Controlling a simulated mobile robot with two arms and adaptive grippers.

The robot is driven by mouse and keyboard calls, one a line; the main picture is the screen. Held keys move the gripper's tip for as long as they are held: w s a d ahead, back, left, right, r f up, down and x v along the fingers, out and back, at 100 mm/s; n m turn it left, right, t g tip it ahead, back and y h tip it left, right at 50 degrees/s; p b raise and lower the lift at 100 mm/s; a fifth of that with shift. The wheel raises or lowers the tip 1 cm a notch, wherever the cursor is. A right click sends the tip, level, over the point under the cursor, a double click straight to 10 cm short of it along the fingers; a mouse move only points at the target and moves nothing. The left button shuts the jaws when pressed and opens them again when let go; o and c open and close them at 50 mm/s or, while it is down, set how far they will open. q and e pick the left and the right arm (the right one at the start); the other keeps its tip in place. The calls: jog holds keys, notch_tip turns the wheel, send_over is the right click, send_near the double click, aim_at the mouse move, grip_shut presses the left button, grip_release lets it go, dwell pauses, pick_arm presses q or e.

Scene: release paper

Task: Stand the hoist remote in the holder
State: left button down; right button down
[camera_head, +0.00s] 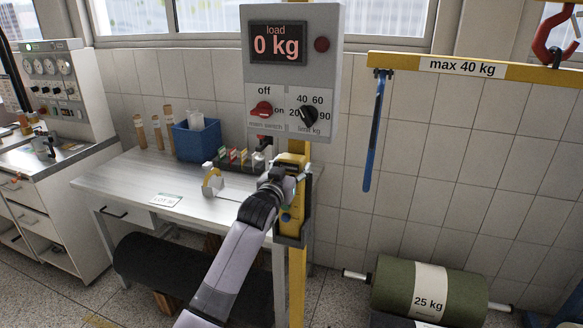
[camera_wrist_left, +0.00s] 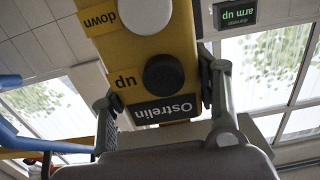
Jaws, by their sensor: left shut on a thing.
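The hoist remote is a yellow box with round buttons; in the left wrist view the remote (camera_wrist_left: 187,45) fills the space between my fingers, with "up", "down" and "Ostrelin" labels upside down. My left gripper (camera_wrist_left: 160,90) is shut on its sides. In the head view, my left gripper (camera_head: 284,184) is at the yellow post, and the remote (camera_head: 293,212) shows partly behind my wrist. The dark holder (camera_head: 292,240) is on the post around the remote's lower end. I cannot tell whether the remote is fully seated. My right gripper is not in view.
A grey load panel (camera_head: 290,70) reading 0 kg is above my gripper. A workbench (camera_head: 135,180) with a blue bin (camera_head: 196,140) stands left. A yellow beam (camera_head: 470,68) with a hanging blue strap (camera_head: 374,135) and a green 25 kg roll (camera_head: 395,288) are right.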

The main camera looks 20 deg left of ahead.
pick_arm(q)
jog(key=shift+f, duration=0.1)
dwell(0.7)
jog(key=c, duration=0.7)
grip_release()
jog(key=shift+o, duration=1.1)
jog(key=shift+f, duration=0.1)
